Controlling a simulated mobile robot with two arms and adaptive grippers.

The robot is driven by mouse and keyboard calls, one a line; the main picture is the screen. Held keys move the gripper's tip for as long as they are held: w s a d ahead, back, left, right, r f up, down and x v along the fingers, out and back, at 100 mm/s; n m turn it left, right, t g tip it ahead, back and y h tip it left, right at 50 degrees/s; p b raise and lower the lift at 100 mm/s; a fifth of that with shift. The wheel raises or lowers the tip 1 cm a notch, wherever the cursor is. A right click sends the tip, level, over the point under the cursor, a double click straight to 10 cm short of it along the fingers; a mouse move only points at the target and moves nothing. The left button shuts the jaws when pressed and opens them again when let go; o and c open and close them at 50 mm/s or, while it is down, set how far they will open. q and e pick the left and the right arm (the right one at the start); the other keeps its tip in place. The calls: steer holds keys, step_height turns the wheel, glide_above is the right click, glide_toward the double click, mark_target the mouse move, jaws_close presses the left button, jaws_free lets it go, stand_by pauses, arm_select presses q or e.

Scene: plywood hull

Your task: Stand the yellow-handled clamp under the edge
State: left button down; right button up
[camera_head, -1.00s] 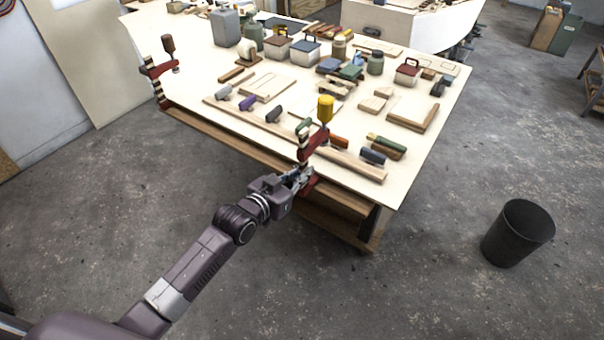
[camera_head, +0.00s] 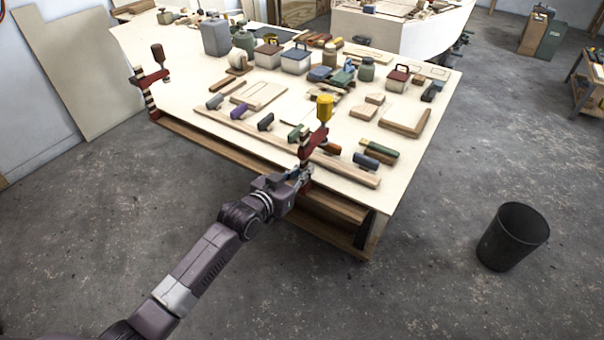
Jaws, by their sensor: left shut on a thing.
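The yellow-handled clamp (camera_head: 314,143) has a dark red body and a yellow handle pointing up. It is upright at the front edge of the plywood-topped table (camera_head: 185,101). My left gripper (camera_head: 302,177) is shut on the lower part of the clamp, just outside the table edge. The upper arm of the clamp shows above the tabletop; its lower end is partly hidden by the gripper, and I cannot tell whether it touches the table. My right gripper is not in view.
A second red clamp (camera_head: 149,81) with a brown handle stands at the table's left edge. Tools, jars and boxes crowd the tabletop, with a wooden strip (camera_head: 343,168) near the front. A black bin (camera_head: 512,237) stands on the floor at right.

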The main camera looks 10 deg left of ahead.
arm_select(q)
steer(key=shift+w+d+r, duration=0.1)
steer(key=shift+w+r, duration=0.1)
steer(key=shift+r, duration=0.05)
stand_by(0.3)
